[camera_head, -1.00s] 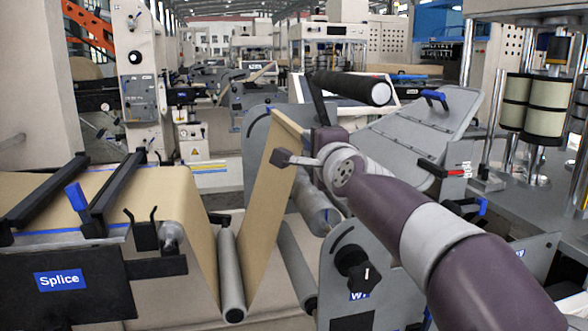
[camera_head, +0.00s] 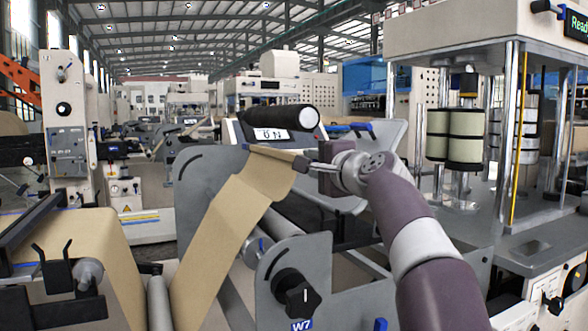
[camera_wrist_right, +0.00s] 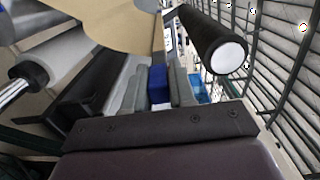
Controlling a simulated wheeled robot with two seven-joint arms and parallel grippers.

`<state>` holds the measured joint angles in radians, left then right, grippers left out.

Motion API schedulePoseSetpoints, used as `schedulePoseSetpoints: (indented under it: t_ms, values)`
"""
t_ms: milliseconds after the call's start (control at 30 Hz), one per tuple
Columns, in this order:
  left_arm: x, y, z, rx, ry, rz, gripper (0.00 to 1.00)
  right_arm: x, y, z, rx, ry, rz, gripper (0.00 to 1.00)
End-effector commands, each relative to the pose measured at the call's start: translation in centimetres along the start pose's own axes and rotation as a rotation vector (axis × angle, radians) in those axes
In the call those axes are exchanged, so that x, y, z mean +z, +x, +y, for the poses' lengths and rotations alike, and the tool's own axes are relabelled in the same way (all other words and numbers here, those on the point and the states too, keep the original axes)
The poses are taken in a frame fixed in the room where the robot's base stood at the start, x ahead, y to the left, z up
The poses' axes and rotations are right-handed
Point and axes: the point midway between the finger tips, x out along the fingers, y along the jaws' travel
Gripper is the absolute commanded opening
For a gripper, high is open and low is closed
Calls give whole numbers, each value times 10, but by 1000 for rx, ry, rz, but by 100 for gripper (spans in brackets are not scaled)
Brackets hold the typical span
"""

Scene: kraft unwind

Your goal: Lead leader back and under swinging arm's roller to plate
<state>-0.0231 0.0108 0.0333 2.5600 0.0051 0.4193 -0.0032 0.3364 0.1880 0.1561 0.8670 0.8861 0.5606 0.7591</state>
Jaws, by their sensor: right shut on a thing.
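The tan kraft leader (camera_head: 225,220) slants up to the right in the head view, ending in a dark edge strip. My right gripper (camera_head: 308,165) is shut on the right end of that edge. The swinging arm's black roller (camera_head: 270,119), with a white end face, appears just above the leader's edge; I cannot tell their gap in depth. The grey plate (camera_head: 375,150) lies behind and right of my gripper, partly hidden by it. In the wrist view my right gripper (camera_wrist_right: 158,85) points towards the leader (camera_wrist_right: 115,25), with the roller (camera_wrist_right: 205,40) to its right.
Lower rollers (camera_head: 160,300) and the splice table's kraft web (camera_head: 85,245) are at left. A press with upright columns (camera_head: 508,130) stands at right.

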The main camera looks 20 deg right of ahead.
Motion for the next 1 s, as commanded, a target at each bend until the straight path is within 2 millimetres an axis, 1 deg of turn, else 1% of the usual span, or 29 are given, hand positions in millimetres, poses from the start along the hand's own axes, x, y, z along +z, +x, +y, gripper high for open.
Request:
schedulePoseSetpoints:
  t_ms: [33,100,200,300,567,667,800,1000]
  values:
    - [0,-1,0,0,0,0,45,-8,0,-1,0,1,3,0]
    - [0,-2,0,0,0,0,45,-18,0,-1,0,1,3,0]
    - [0,-3,0,0,0,0,45,-26,0,-1,-1,-1,1,0]
    - [0,-3,0,0,0,0,45,-29,0,0,-1,0,0,0]
    - [0,0,0,0,0,0,45,-29,0,2,-1,0,0,0]
    - [1,8,0,0,0,0,45,-32,0,12,0,1,1,0]
    - [3,27,0,0,0,0,45,-40,0,33,0,0,0,0]
    - [6,49,0,0,0,0,45,-52,0,59,-1,0,1,0]
